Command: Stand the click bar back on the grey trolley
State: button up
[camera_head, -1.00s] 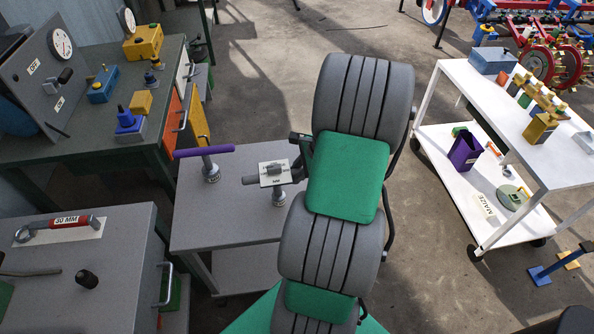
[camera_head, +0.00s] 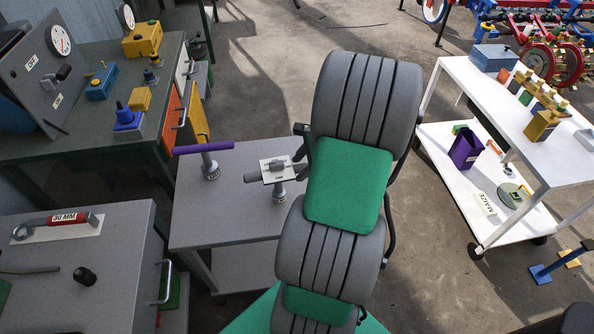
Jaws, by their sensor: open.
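On the grey trolley (camera_head: 225,228) stand two T-shaped bars. One has a purple handle (camera_head: 204,148) on a short upright stem. The other is a grey bar (camera_head: 254,177) with a pale labelled plate, upright on a round ribbed foot; I take it for the click bar, but its label is too small to read. My gripper (camera_head: 301,152) is just right of this grey bar, partly hidden behind my arm. Its dark fingers are open, beside the bar's right end; whether they touch it I cannot tell.
A grey cabinet with a red-handled 30 MM tool (camera_head: 68,218) stands front left, close to the trolley. A dark workbench (camera_head: 60,150) is behind it. A white trolley (camera_head: 560,171) with several items stands right. Open floor lies between.

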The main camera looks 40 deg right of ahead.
jog(key=a+v, duration=0.1)
jog(key=v, duration=0.4)
jog(key=w+a+r+n, duration=0.1)
jog(key=a+n, duration=0.1)
jog(key=w+a+r+n, duration=0.1)
jog(key=a+n, duration=0.1)
jog(key=a, duration=0.1)
jog(key=w+a+r+n+g, duration=0.1)
jog(key=a, duration=0.1)
jog(key=shift+a+n, duration=0.35)
jog(key=shift+n, duration=0.05)
jog(key=s+a+r+n+h+p, duration=0.1)
jog(key=s+a+r+n, duration=0.1)
jog(key=a+n, duration=0.7)
jog(key=s+a+r+n+h+p, duration=0.1)
jog(key=s+a+r+n, duration=0.2)
jog(key=a+n, duration=0.6)
jog(key=a+r, duration=0.2)
jog(key=a, duration=0.1)
jog(key=shift+g, duration=0.4)
jog(key=shift+s+r, duration=0.1)
jog(key=shift+r, duration=0.05)
